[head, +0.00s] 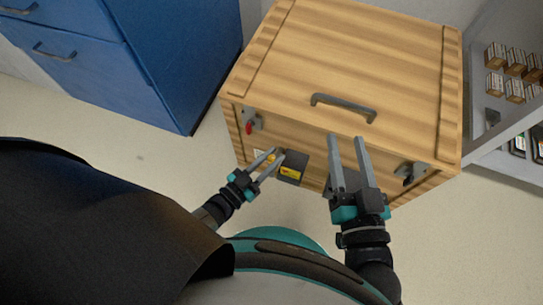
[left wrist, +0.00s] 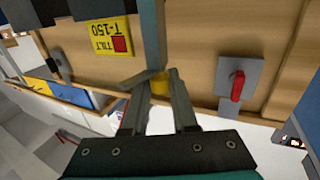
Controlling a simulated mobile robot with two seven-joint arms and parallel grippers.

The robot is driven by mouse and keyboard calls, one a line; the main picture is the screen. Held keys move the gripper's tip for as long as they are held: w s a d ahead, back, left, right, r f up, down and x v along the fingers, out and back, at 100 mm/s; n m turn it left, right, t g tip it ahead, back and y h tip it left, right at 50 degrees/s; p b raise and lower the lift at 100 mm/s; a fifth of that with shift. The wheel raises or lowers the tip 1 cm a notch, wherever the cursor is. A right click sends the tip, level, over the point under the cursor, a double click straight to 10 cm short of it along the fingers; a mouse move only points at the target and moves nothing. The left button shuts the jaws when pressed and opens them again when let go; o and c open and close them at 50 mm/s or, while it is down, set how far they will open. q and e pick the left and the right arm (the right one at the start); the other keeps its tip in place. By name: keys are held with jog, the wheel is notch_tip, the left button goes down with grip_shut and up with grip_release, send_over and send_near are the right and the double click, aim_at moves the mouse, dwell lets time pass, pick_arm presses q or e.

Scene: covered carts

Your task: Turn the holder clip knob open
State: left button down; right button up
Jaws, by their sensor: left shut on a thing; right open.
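My left gripper (head: 268,158) is at the front of a wooden case (head: 345,65). In the left wrist view its fingers (left wrist: 157,84) are shut on a small yellow piece (left wrist: 160,88), which looks like the holder clip knob. The fingers cover most of it, so its turn cannot be told. A grey bar (left wrist: 151,35) stands just beyond the fingertips. A yellow label (left wrist: 110,38) with a red square and "TILT T-150" is beside it. My right gripper (head: 347,142) is open and empty before the case front.
A grey latch with a red handle (head: 248,126) is on the case's left front; it also shows in the left wrist view (left wrist: 237,86). Another latch (head: 410,173) is at the right. The lid has a dark handle (head: 343,106). Blue drawers (head: 130,60) stand left, shelves (head: 500,120) right.

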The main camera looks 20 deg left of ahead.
pick_arm(q)
jog(key=shift+w+m+g+h, duration=0.15)
jog(key=shift+m+g+h, duration=0.5)
jog(key=shift+h, duration=0.35)
jog(key=shift+m+g+h, duration=0.75)
jog(key=shift+m+h, duration=0.2)
jog(key=shift+h, duration=0.15)
jog(key=shift+d, duration=0.1)
jog(key=c, duration=0.7)
grip_release()
